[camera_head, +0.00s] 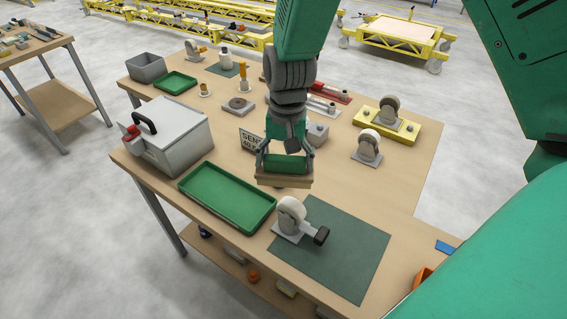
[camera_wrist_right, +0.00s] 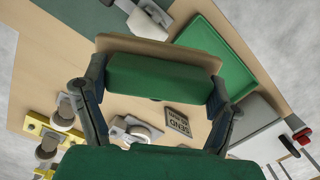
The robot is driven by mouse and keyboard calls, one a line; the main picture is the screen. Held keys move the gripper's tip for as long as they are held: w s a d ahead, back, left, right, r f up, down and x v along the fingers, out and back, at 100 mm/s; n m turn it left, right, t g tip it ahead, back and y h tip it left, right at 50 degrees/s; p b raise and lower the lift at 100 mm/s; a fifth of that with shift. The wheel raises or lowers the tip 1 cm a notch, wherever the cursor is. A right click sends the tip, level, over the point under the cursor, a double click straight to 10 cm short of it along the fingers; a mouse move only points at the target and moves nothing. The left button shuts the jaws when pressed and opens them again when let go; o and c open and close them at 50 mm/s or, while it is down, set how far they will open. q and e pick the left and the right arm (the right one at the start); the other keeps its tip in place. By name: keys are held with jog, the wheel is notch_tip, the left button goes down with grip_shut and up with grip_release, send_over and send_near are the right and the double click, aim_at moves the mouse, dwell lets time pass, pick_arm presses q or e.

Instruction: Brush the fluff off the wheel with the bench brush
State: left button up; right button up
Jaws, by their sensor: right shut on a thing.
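My right gripper (camera_head: 285,160) is shut on the bench brush, holding it above the table behind the wheel. The brush has a green grip and a tan wooden block (camera_head: 285,181); it fills the middle of the right wrist view (camera_wrist_right: 160,50). Bristles cannot be made out. The pale caster wheel (camera_head: 291,211) stands on a grey plate at the left part of the dark green mat (camera_head: 345,250), with a black-ended lever on its right. The wheel also shows at the top of the wrist view (camera_wrist_right: 150,14), apart from the brush. Fluff cannot be made out. My left gripper is not in view.
A green tray (camera_head: 228,225) lies left of the wheel, with a grey lidded box (camera_head: 178,139) behind it. A small sign (camera_head: 249,139) stands behind the brush. Other casters (camera_head: 367,149) and a yellow block (camera_head: 375,122) stand at right. The mat's right part is clear.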

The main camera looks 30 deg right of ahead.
jog(key=shift+r, duration=1.5)
jog(key=shift+f, duration=0.1)
